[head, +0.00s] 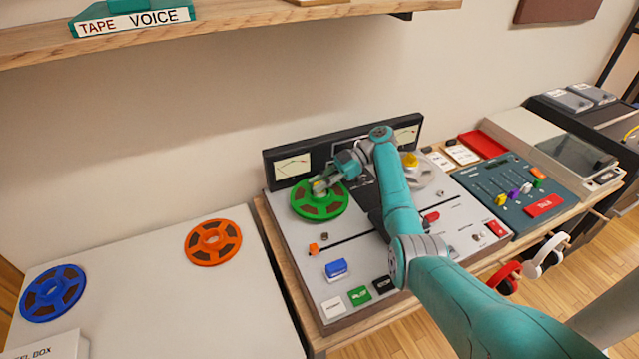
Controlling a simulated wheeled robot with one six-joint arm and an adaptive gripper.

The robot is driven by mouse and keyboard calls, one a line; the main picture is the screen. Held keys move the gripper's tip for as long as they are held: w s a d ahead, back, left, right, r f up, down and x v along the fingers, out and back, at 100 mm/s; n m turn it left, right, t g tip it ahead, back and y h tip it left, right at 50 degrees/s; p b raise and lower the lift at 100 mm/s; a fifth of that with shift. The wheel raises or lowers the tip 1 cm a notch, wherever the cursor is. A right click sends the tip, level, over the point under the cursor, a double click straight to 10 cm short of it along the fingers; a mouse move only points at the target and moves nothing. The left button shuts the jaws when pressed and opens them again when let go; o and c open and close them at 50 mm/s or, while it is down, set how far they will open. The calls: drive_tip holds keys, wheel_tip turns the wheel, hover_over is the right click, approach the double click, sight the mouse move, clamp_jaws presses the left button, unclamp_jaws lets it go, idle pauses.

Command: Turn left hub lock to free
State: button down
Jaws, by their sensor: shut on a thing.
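The tape machine (300,260) is a grey deck with a black meter panel behind it. A green reel (312,209) sits on its left hub. My gripper (319,187) is over the middle of this reel and shut on the left hub lock, which is mostly hidden by the fingers. I cannot tell which way the lock points. On the right hub is a grey reel (421,176) with a yellow hub lock (410,159) on top, partly behind my arm.
An orange reel (213,242) and a blue reel (53,293) lie on the white table at left. A mixer (515,188) stands right of the machine. A wooden shelf (230,25) with a "TAPE VOICE" box overhangs the back. Headphones (545,255) hang at the front right.

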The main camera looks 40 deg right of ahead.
drive_tip(key=c, duration=1.1)
unclamp_jaws()
drive_tip(key=shift+f, duration=0.1)
drive_tip(key=shift+m+t, duration=0.3)
